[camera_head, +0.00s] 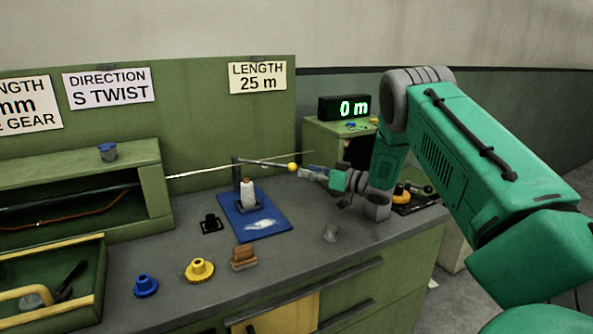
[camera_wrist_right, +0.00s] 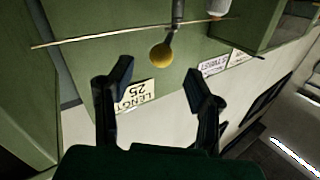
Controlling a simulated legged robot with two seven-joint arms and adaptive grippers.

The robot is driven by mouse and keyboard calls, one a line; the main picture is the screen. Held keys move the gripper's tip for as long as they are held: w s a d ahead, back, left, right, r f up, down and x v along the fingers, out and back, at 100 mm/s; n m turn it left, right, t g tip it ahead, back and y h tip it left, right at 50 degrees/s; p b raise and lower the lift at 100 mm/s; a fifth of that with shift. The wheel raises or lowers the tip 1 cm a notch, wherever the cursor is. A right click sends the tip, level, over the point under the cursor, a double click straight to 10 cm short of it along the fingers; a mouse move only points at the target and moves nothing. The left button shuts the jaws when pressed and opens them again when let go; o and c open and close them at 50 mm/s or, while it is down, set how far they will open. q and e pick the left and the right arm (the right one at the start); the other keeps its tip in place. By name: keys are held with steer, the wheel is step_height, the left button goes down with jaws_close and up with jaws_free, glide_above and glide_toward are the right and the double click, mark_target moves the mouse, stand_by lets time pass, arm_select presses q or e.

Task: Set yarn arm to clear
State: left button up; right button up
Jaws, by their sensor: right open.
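The yarn arm (camera_head: 262,162) is a thin dark rod on a post, ending in a yellow ball (camera_head: 292,167). It points right, over the blue mat (camera_head: 270,225). In the right wrist view the yellow ball (camera_wrist_right: 161,55) hangs on its rod, just beyond the gap between my fingers. My right gripper (camera_head: 308,171) is open and empty, just right of the ball. In the wrist view its two fingers (camera_wrist_right: 160,80) stand wide apart, with no visible contact. A white spool (camera_head: 248,193) stands upright below the arm. My left gripper is not in view.
A thin pale strand (camera_head: 205,173) runs behind the arm from the green housing (camera_head: 155,195). Blue (camera_head: 146,286) and yellow (camera_head: 199,270) flanged parts and a brown block (camera_head: 244,257) stand in front. A display (camera_head: 344,107) reads 0 m. The grey bench front is partly clear.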

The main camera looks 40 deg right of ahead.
steer(key=v, duration=0.6)
steer(key=shift+s+d+f, duration=0.2)
steer(key=shift+s+d, duration=0.05)
steer(key=shift+d, duration=0.25)
